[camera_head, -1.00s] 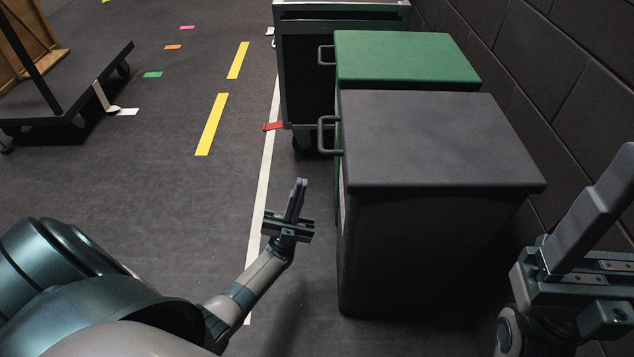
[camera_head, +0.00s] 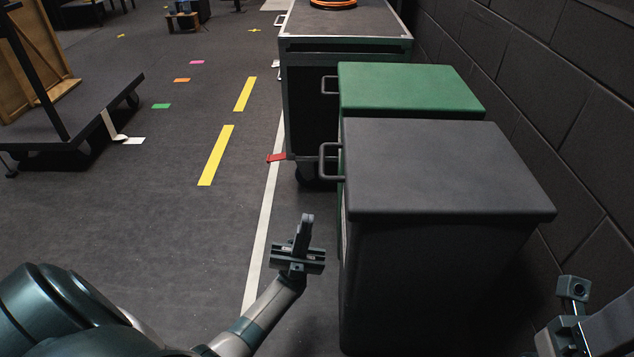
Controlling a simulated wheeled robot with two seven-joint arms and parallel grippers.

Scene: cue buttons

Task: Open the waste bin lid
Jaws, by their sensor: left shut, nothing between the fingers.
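A dark grey waste bin (camera_head: 420,270) with a flat grey lid (camera_head: 445,165) stands right of centre, its lid shut. A dark handle (camera_head: 327,162) sticks out from the left side near the lid. Behind it stands a second bin with a shut green lid (camera_head: 410,88) and a similar handle (camera_head: 327,85). My left gripper (camera_head: 306,220) is shut and empty, fingers pointing up. In the picture it is left of the grey bin and below its handle, apart from it. Part of my right arm's end shows at the lower right edge, cut off by the frame; its jaws cannot be made out.
A dark cart (camera_head: 345,48) with an orange ring (camera_head: 333,3) on top stands behind the bins. A dark block wall (camera_head: 560,110) runs close along their right. A flat trolley (camera_head: 75,125) stands at the left. The floor left of the bins is open, with tape marks.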

